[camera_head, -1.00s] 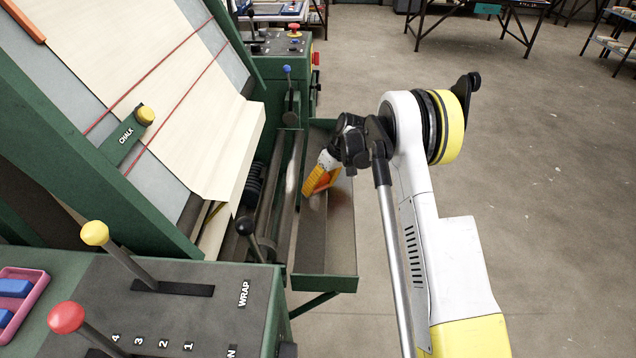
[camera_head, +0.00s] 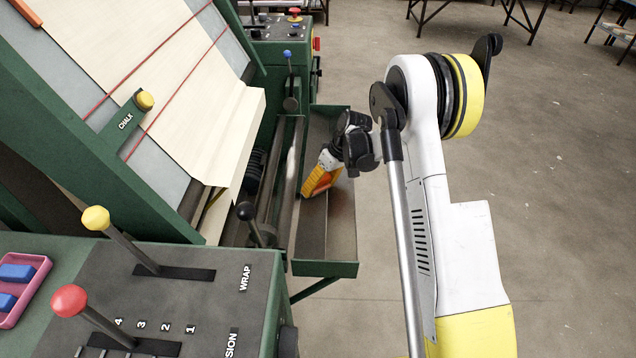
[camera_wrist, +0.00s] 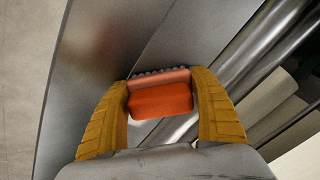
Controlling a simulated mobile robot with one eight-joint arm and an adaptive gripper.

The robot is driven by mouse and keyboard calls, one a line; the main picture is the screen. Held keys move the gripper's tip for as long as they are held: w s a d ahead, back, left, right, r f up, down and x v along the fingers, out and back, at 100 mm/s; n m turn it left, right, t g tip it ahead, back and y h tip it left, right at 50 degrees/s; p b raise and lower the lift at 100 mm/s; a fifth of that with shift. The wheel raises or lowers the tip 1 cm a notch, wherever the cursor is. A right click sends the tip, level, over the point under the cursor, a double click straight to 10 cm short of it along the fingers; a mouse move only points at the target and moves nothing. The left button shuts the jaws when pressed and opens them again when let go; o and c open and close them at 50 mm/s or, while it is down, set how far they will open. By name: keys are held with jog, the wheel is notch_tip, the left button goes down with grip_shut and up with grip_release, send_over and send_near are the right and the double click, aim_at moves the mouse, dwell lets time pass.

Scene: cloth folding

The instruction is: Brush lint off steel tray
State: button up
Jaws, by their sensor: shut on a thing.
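The steel tray (camera_head: 340,228) is a long, narrow trough with a green outer side, fixed along the right side of the machine. My gripper (camera_head: 321,187), with yellow-orange fingers, reaches down into the tray around its middle. In the wrist view my gripper (camera_wrist: 162,105) is shut on an orange-red brush (camera_wrist: 160,100), with one finger on each side and a row of dark bristles along its far edge. The brush lies over the grey metal of the tray (camera_wrist: 105,50). I cannot tell whether the bristles touch it. I cannot make out lint.
Metal rollers (camera_head: 288,180) and a black-knobbed lever (camera_head: 247,212) stand just left of the tray. The green machine with pale cloth (camera_head: 190,110) fills the left. A lever console (camera_head: 190,290) is in front. Open floor (camera_head: 560,180) lies to the right.

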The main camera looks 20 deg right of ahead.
aim_at(319, 189)
jog(key=shift+s+a+r, duration=0.1)
jog(key=shift+s+a, duration=0.05)
jog(key=shift+s, duration=0.35)
jog(key=shift+s+a, duration=0.15)
jog(key=shift+s, duration=0.35)
jog(key=shift+p+v, duration=1.45)
jog(key=shift+v, duration=1.55)
jog(key=shift+p+v, duration=0.85)
jog(key=shift+v, duration=0.65)
